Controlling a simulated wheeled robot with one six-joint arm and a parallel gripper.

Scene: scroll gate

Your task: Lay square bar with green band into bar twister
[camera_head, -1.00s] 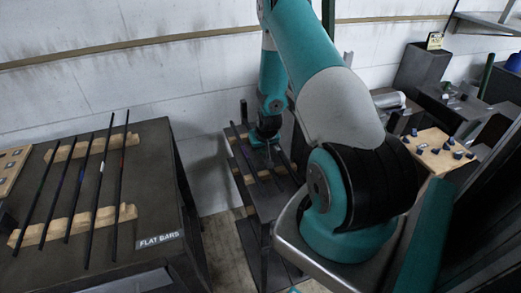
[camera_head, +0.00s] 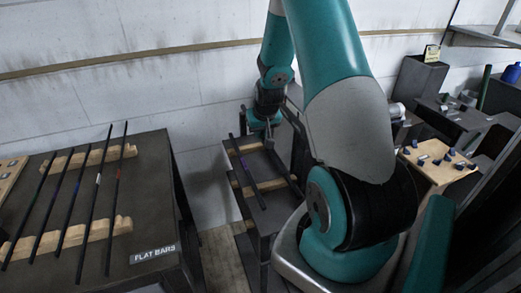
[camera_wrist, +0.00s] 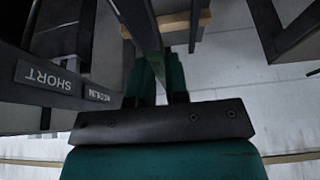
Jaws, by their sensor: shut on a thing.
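My gripper (camera_head: 268,142) is over the low middle stand, partly hidden by my own arm. In the wrist view my gripper (camera_wrist: 160,76) is shut on a dark grey bar (camera_wrist: 141,22), which runs up and left from between the fingers. Another dark bar (camera_head: 247,172) lies across the wooden rests of the middle stand, left of my gripper. I cannot make out the bar twister in either view.
A table at left, labelled FLAT BARS (camera_head: 155,254), holds several thin bars on wooden rests (camera_head: 75,235). The middle stand has wooden rests (camera_head: 262,186). A wooden board with blue-dark pieces (camera_head: 437,160) is at right. Signs SHORT (camera_wrist: 48,77) and MEDIUM (camera_wrist: 98,94) show in the wrist view.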

